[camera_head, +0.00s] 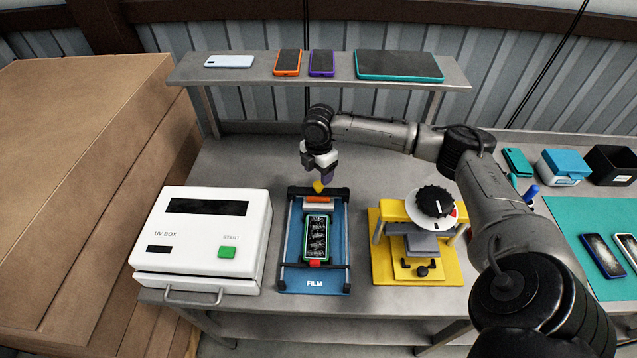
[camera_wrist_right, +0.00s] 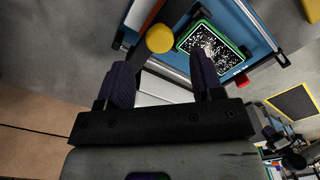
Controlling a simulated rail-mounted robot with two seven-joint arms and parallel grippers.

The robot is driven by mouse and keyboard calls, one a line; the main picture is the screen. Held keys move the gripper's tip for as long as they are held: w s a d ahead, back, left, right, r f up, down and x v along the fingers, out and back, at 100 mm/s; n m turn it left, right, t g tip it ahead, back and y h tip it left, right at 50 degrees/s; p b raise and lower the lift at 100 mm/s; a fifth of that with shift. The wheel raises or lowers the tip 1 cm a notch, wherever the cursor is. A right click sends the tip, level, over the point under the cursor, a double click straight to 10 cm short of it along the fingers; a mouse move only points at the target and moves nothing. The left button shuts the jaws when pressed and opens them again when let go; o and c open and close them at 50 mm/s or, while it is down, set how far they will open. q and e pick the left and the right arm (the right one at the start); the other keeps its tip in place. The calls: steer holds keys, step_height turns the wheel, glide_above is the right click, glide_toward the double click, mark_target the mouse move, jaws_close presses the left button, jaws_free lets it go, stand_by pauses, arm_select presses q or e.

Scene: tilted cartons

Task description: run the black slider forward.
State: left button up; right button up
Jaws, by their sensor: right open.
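The blue film station (camera_head: 283,278) stands mid-table, with rails along both sides. A black crossbar, apparently the black slider (camera_head: 337,193), spans its far end. A yellow knob (camera_head: 319,187) sits at that bar and also shows in the right wrist view (camera_wrist_right: 159,38). A white and orange roller (camera_head: 319,203) lies just in front of the bar. A green-cased phone (camera_head: 317,238) with a speckled screen lies in the station. My right gripper (camera_head: 321,174) points down just above and behind the knob. In the wrist view its fingers (camera_wrist_right: 163,70) are apart and empty. My left gripper is not in view.
A white UV box (camera_head: 205,235) stands left of the station and a yellow press (camera_head: 385,272) with a black dial stands right. A raised shelf (camera_head: 215,75) with phones and a tablet runs behind. Large cartons (camera_head: 80,180) stand at far left. A teal mat (camera_head: 570,218) lies at right.

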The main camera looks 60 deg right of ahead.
mark_target(319, 184)
steer(key=shift+f, duration=2.5)
steer(key=shift+c, duration=0.2)
jaws_close()
